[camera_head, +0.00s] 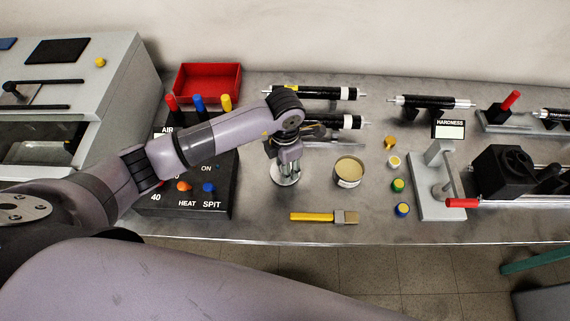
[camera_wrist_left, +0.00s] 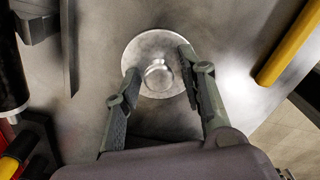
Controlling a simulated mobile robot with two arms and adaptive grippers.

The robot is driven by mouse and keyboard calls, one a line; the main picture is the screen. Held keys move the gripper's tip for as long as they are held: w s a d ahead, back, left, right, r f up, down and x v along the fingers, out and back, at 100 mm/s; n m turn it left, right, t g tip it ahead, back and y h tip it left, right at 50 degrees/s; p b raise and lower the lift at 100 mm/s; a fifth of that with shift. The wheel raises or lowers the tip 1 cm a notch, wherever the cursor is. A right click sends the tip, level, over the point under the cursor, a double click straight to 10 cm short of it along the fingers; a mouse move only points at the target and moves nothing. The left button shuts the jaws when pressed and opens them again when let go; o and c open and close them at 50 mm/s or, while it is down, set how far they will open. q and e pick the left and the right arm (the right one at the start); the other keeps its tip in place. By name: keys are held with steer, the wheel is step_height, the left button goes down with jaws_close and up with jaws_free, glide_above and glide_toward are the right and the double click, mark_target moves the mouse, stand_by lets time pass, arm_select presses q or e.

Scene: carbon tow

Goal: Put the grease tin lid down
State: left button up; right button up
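The grease tin lid (camera_head: 286,180) is a round silver disc with a knob, seen below my left gripper (camera_head: 287,165) in the head view. In the left wrist view the lid (camera_wrist_left: 150,42) looks flat on the bench, with its knob between the fingers. My left gripper (camera_wrist_left: 159,62) is open; its fingertips overlap the disc and stand apart from the knob. The open grease tin (camera_head: 348,172), with cream-coloured contents, stands to the right of the lid. My right gripper is not in view.
A yellow-handled brush (camera_head: 324,218) lies near the bench's front edge. Small coloured-capped pots (camera_head: 398,185) and a hardness tester (camera_head: 437,185) stand to the right. A black control box (camera_head: 190,202) is to the left, and black rollers (camera_head: 318,92) lie behind.

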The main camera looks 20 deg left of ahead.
arm_select(q)
steer(key=shift+r, duration=0.1)
steer(key=shift+r, duration=0.25)
step_height(320, 180, up, 12)
steer(key=b, duration=0.2)
steer(key=shift+f, duration=0.2)
stand_by(0.5)
